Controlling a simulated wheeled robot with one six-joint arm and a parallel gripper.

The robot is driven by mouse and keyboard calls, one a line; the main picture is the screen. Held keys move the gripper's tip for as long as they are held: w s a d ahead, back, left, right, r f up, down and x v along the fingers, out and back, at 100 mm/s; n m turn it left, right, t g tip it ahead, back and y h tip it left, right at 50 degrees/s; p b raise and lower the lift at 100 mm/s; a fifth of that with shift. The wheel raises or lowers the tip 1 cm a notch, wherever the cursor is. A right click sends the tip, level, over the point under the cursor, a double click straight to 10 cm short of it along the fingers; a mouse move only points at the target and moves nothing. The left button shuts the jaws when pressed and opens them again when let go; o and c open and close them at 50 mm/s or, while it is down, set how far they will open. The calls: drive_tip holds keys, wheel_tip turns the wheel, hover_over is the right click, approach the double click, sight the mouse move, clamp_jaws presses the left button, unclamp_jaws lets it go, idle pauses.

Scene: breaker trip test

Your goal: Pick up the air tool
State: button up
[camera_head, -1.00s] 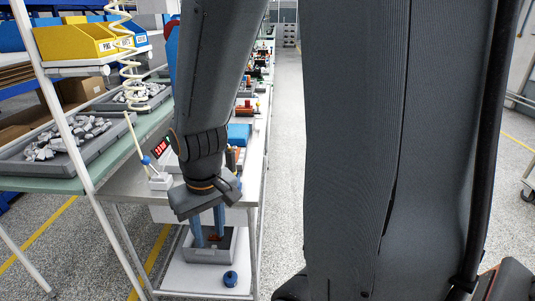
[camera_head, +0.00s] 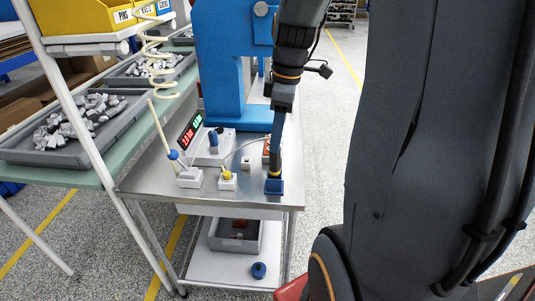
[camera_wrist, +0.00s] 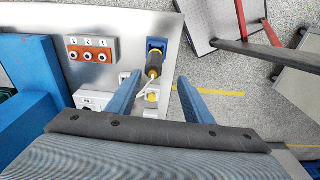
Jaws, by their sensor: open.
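The air tool (camera_wrist: 154,66), black with a yellow band, stands in a blue holder (camera_wrist: 156,45) near the edge of the metal bench in the wrist view. The blue holder also shows in the head view (camera_head: 274,187), under my arm. My gripper (camera_wrist: 160,77) is open and empty, its two blue fingers apart, with the tool seen between and just beyond their tips. I cannot tell how close the tips are to it. In the head view my arm hides most of the tool.
A blue press (camera_head: 222,65) stands behind on the bench. A white box with a yellow knob (camera_head: 228,178) and a stand with a rod (camera_head: 188,176) are left of the holder. An orange block numbered 1 to 3 (camera_wrist: 90,50) is nearby. A grey bin (camera_head: 216,238) sits on the lower shelf.

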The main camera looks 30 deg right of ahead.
sight(273, 159)
drive_tip(key=shift+w+d+f+b, duration=0.15)
drive_tip(key=shift+w+f+b, duration=0.25)
drive_tip(key=shift+w+f, duration=0.2)
drive_tip(key=shift+w+f+b, duration=0.2)
drive_tip(key=shift+f+b, duration=0.3)
drive_tip(key=shift+f, duration=0.1)
drive_tip(key=shift+a+f+p, duration=0.2)
drive_tip(key=shift+f+p, duration=0.9)
drive_tip(key=shift+f, duration=2.65)
drive_tip(key=c, duration=1.1)
